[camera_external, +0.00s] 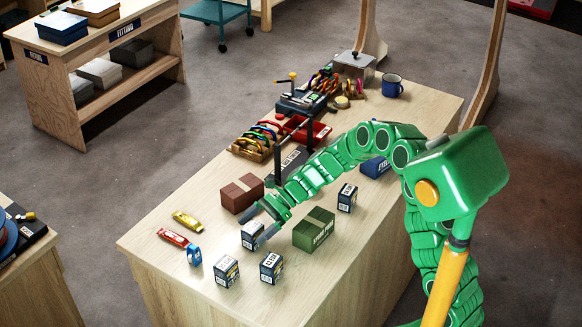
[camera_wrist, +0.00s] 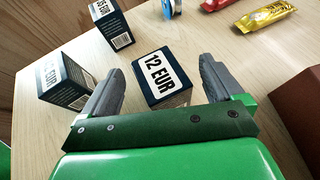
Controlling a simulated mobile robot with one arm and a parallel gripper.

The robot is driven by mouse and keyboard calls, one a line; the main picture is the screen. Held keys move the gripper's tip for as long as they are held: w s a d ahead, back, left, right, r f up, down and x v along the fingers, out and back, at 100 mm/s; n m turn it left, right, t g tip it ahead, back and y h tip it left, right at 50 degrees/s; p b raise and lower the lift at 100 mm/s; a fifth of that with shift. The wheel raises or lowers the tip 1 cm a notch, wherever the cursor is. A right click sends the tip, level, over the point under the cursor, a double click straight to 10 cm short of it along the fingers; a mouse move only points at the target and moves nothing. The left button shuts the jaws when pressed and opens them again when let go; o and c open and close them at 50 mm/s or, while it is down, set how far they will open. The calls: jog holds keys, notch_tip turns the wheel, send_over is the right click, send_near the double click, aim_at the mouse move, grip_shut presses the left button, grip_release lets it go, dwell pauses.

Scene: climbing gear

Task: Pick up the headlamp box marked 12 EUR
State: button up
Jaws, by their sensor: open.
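The headlamp box marked 12 EUR (camera_wrist: 163,76) is dark blue with a white label on top and stands on the wooden table. In the wrist view it sits between the two grey fingers of my gripper (camera_wrist: 160,88), slightly beyond the palm. My gripper is open, with a finger on each side of the box. In the external view the gripper (camera_external: 262,232) is low over the table, and the box (camera_external: 250,230) shows partly behind the fingers. I cannot tell whether the fingers touch it.
Similar boxes stand close by: one (camera_wrist: 62,80) just outside the left finger, another (camera_wrist: 110,24) farther off. A green box (camera_external: 314,230) and a brown box (camera_external: 242,194) flank the gripper. Yellow (camera_external: 187,221) and red (camera_external: 173,238) packets lie left. The table's front left corner is clear.

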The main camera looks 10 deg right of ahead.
aim_at(244, 237)
jog(key=shift+x, duration=1.5)
jog(key=shift+c, duration=0.4)
jog(key=c, duration=1.3)
jog(key=shift+r, duration=0.1)
